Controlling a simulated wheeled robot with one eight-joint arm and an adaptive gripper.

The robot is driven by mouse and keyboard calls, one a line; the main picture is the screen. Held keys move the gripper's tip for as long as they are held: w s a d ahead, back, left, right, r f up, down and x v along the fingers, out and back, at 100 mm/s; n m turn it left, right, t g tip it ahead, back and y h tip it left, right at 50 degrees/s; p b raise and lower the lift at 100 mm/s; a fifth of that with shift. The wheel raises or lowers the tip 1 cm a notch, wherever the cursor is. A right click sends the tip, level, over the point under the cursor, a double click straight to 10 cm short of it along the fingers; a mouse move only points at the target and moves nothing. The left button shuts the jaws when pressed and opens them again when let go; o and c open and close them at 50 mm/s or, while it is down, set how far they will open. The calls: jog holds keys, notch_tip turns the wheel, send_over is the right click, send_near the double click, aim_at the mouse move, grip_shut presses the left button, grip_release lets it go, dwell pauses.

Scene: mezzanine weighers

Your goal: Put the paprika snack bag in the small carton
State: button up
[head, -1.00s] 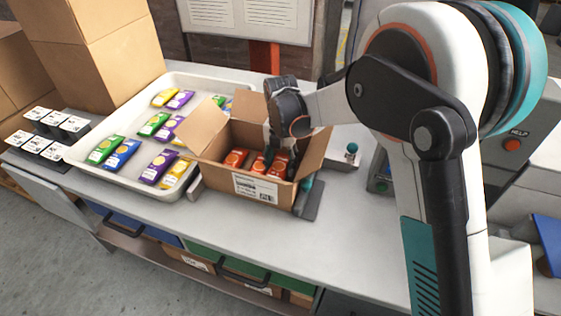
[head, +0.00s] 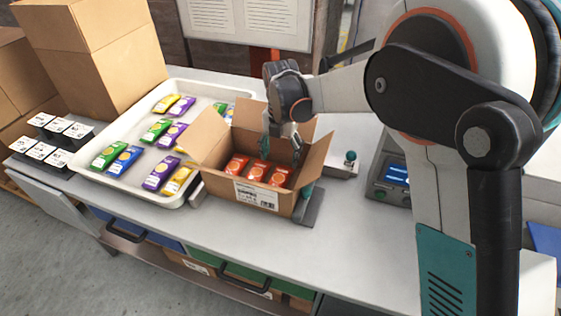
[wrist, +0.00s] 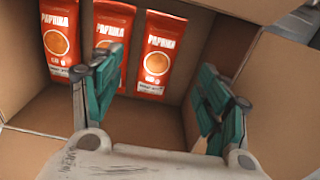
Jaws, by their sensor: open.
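The small open carton (head: 262,196) stands on the bench with its flaps spread. The wrist view also shows the left bag (wrist: 59,40), middle bag (wrist: 112,32) and right bag (wrist: 158,55), all labelled PAPRIKA. My gripper (head: 282,150) is open and empty over the carton's far part, its teal fingers (wrist: 160,100) apart and clear of the right bag.
A white tray (head: 112,174) left of the carton holds several green, blue, purple and yellow bags. Small labelled holders (head: 50,138) stand at the far left, near tall cardboard boxes (head: 95,50). A control box (head: 393,180) is to the right. The bench front (head: 345,240) is clear.

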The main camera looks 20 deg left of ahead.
notch_tip(320, 180, up, 6)
jog(key=p, duration=0.1)
jog(key=shift+r, duration=0.15)
